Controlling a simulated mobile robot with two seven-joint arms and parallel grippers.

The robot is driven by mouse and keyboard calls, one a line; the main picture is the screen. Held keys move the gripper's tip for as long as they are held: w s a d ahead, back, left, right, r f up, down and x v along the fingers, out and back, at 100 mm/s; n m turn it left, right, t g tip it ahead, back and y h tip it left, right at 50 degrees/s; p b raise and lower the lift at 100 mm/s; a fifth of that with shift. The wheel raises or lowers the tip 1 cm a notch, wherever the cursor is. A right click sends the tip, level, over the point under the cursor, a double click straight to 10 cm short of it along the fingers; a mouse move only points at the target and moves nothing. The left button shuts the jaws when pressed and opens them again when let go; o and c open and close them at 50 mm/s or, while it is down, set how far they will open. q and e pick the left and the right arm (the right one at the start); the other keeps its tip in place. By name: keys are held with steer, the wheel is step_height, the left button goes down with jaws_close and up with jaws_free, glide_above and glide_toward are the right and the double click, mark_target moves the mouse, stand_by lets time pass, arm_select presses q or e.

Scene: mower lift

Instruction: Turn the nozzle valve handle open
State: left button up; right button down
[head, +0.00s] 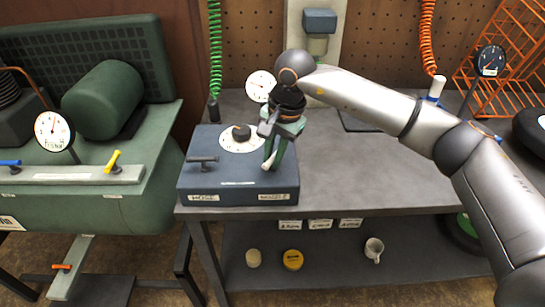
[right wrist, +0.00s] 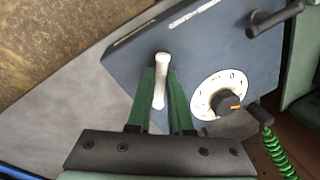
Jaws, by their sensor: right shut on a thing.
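The blue-grey valve box (head: 240,190) stands at the left front of the grey bench. The pale nozzle valve handle (head: 266,167) is at its right side, above the right-hand label, and is mostly hidden by my right gripper (head: 275,155). In the right wrist view, the green fingers of my right gripper (right wrist: 161,80) are on both sides of the cream handle (right wrist: 161,68), shut on it. The handle points roughly toward the box's front edge. My left gripper is not in view.
A dark T-handle (head: 202,160) is on the box's left side, beside a round dial with a black knob (head: 241,133). A gauge (head: 261,86) stands behind. A green compressor (head: 105,100) is at left. The bench's middle (head: 350,170) is clear.

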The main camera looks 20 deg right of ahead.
steer(key=n, duration=0.2)
steer(key=shift+d+n, duration=0.1)
steer(key=shift+n, duration=0.3)
steer(key=shift+d+n+g+y, duration=0.1)
steer(key=shift+n+g+y, duration=0.35)
steer(key=shift+n, duration=1.35)
steer(key=c, duration=0.8)
jaws_free()
steer(key=shift+c, duration=0.2)
